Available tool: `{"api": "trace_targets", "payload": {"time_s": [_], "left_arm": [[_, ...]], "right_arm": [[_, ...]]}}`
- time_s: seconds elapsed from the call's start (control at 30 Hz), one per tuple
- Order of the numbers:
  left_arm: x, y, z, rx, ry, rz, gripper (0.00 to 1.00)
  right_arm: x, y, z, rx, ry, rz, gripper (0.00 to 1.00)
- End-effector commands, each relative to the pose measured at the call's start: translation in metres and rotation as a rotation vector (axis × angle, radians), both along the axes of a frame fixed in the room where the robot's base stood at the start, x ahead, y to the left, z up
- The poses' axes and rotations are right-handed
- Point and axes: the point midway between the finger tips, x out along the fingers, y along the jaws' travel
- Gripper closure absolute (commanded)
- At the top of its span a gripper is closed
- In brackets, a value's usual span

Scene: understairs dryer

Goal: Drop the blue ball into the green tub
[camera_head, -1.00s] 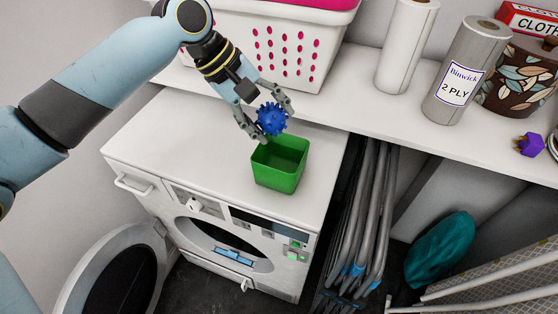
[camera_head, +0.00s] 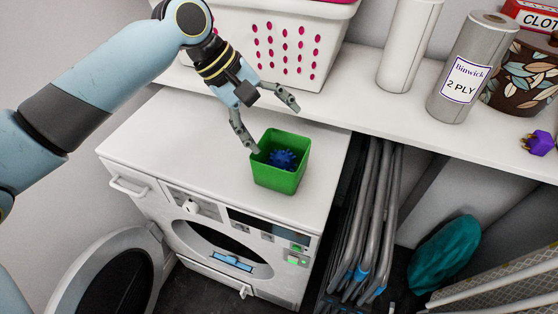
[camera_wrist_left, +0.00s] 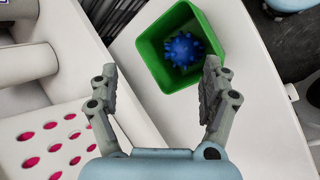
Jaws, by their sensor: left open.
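The blue spiky ball (camera_head: 283,159) is inside the green tub (camera_head: 279,181), which stands upright on top of the white dryer. In the left wrist view the ball (camera_wrist_left: 184,50) shows within the walls of the tub (camera_wrist_left: 152,47). My left gripper (camera_head: 275,125) is open and empty, above and beside the tub's back left side. Its two spread fingers (camera_wrist_left: 160,92) show in the left wrist view with nothing between them. My right gripper is in neither view.
The dryer top (camera_head: 190,134) is clear left of the tub. A white laundry basket (camera_head: 285,45) stands on the shelf behind, with paper rolls (camera_head: 468,70) to the right. Folded grey racks (camera_head: 365,210) stand beside the dryer. The round dryer door (camera_head: 115,275) hangs open.

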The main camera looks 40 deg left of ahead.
Motion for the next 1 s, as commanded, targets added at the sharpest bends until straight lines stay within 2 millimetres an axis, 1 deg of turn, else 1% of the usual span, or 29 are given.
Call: {"api": "trace_targets", "payload": {"time_s": [0.07, 0.17, 0.27, 0.4, 0.6, 0.8, 1.0], "left_arm": [[-0.001, 0.002, 0.002, 0.001, -0.001, 0.000, 0.19], [-0.004, 0.008, 0.011, 0.004, -0.002, 0.000, 0.19], [-0.011, 0.016, 0.027, 0.008, -0.002, -0.003, 0.19], [-0.021, 0.030, 0.055, 0.011, -0.001, -0.004, 0.19], [-0.032, 0.045, 0.083, 0.007, 0.000, -0.002, 0.19], [-0.037, 0.051, 0.097, 0.004, 0.000, -0.001, 0.19], [-0.039, 0.051, 0.101, 0.001, 0.000, -0.001, 0.19]], "right_arm": [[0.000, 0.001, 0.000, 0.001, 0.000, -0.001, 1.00], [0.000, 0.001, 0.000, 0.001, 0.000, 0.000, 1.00], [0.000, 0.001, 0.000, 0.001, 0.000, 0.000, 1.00], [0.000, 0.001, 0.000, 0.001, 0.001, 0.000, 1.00], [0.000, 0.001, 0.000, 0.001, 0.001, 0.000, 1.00], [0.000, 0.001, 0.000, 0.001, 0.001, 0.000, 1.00], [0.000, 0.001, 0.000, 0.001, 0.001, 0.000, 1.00]]}}
